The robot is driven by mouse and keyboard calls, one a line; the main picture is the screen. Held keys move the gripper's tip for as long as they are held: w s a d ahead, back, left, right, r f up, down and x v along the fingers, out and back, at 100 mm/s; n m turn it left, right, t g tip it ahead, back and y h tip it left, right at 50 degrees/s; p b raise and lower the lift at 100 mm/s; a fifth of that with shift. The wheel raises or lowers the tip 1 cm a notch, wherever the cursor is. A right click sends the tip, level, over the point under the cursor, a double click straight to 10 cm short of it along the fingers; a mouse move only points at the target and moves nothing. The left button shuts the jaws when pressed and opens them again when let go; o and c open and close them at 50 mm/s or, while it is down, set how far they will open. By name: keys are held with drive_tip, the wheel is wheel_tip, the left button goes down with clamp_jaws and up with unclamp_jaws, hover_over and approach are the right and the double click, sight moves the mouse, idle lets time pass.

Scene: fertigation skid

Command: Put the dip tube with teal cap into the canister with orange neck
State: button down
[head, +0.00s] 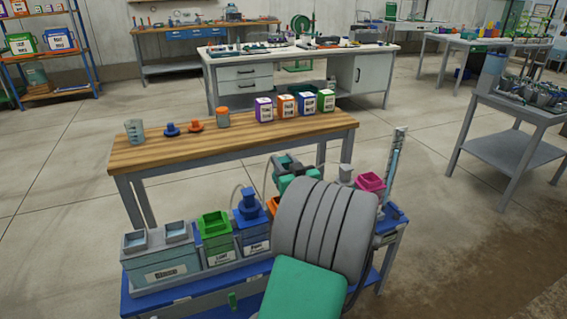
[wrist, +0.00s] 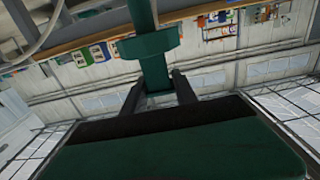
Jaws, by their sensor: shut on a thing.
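My gripper (wrist: 157,82) is shut on a teal part in the wrist view, which I take to be the cap (wrist: 148,46) of the dip tube. The part has a wide collar and a shaft between the dark fingers; the tube's lower end cannot be made out. In the head view my arm hides most of the gripper area, and teal and dark parts (head: 297,171) show just behind it above the skid. An orange edge (head: 272,205), likely the orange neck of the canister, peeks out left of my arm. The rest of that canister is hidden.
On the blue skid stand a rinse container (head: 160,262), a green-necked canister (head: 215,238) and a blue canister with a blue cap (head: 249,207) in it. A magenta neck (head: 370,181) and clear column (head: 394,165) stand right. A wooden bench (head: 170,150) holds jugs behind.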

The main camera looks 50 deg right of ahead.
wheel_tip(320, 180, down, 8)
drive_tip(key=b, duration=0.7)
drive_tip(key=shift+b, duration=0.4)
drive_tip(key=shift+r, duration=0.1)
drive_tip(key=c, duration=0.9)
unclamp_jaws()
drive_tip(key=v, duration=0.8)
drive_tip(key=shift+p, duration=0.3)
drive_tip(key=shift+w, duration=0.15)
